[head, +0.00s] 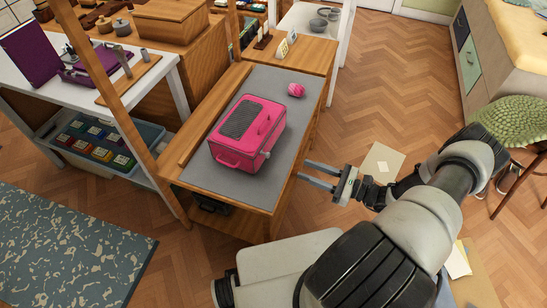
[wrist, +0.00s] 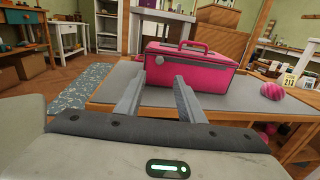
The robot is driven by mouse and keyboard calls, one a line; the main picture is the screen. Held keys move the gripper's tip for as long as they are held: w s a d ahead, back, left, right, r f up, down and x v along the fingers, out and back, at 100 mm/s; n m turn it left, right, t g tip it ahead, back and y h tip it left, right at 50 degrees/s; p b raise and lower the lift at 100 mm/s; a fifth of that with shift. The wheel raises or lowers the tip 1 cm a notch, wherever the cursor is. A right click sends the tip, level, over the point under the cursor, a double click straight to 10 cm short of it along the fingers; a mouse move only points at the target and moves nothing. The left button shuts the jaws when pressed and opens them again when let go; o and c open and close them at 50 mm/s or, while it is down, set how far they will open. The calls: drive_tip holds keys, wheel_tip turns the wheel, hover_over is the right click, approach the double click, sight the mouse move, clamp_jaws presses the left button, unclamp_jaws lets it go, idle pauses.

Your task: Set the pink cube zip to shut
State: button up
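My gripper (head: 300,172) is to the right of the bench, apart from the bag. Its two fingers (wrist: 158,79) are spread with nothing between them.
A pink striped ball (head: 296,90) lies on the mat behind the bag. The wooden bench (head: 262,205) has an edge between my gripper and the bag. A wooden post (head: 115,95) rises at the bench's left. Floor to the right is mostly clear.

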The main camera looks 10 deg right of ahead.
sight(265, 154)
drive_tip(key=x, duration=1.3)
drive_tip(key=shift+w+a, duration=0.1)
clamp_jaws()
